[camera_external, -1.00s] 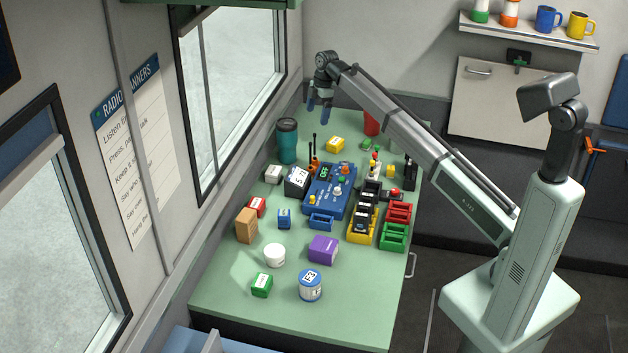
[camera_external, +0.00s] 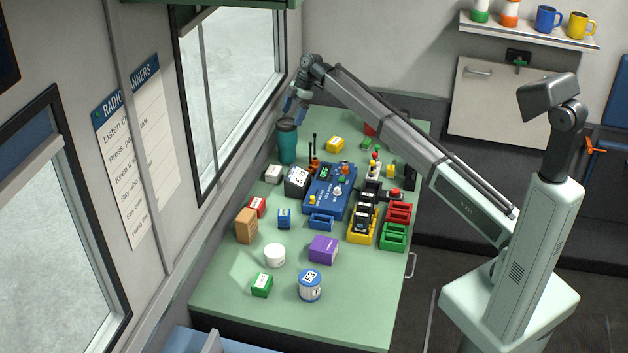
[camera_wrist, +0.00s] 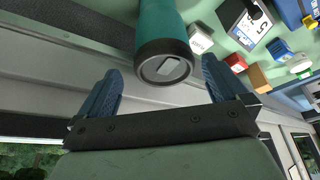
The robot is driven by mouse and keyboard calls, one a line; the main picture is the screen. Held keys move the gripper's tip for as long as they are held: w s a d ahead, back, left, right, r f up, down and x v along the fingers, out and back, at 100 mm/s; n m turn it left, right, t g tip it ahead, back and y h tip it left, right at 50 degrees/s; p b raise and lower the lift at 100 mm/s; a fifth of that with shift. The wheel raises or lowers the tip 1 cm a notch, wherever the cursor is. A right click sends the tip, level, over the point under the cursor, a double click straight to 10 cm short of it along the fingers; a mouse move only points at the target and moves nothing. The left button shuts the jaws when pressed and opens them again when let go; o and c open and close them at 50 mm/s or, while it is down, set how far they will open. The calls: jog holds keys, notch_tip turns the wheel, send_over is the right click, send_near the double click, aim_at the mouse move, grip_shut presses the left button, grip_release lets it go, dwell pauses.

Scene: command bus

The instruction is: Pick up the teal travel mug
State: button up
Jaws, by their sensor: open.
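The teal travel mug (camera_external: 287,146) stands upright at the far left of the green counter, close to the window wall. It has a dark lid. My gripper (camera_external: 294,108) is just above the mug's lid in the outside view, tilted downward. In the wrist view my gripper (camera_wrist: 165,92) is open, with its two blue fingers spread apart. The teal mug (camera_wrist: 165,40) shows there with its dark lid toward me, beyond and between the fingertips. Nothing is held, and I see no contact with the mug.
The window wall is close on the left.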

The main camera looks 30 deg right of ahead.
aim_at(287, 144)
jog(key=shift+s+x, duration=0.2)
jog(key=shift+x, duration=3.7)
jog(key=shift+a, duration=0.1)
jog(key=c, duration=1.2)
jog(key=shift+r, duration=0.1)
jog(key=shift+c, duration=0.6)
jog(key=shift+r, duration=0.1)
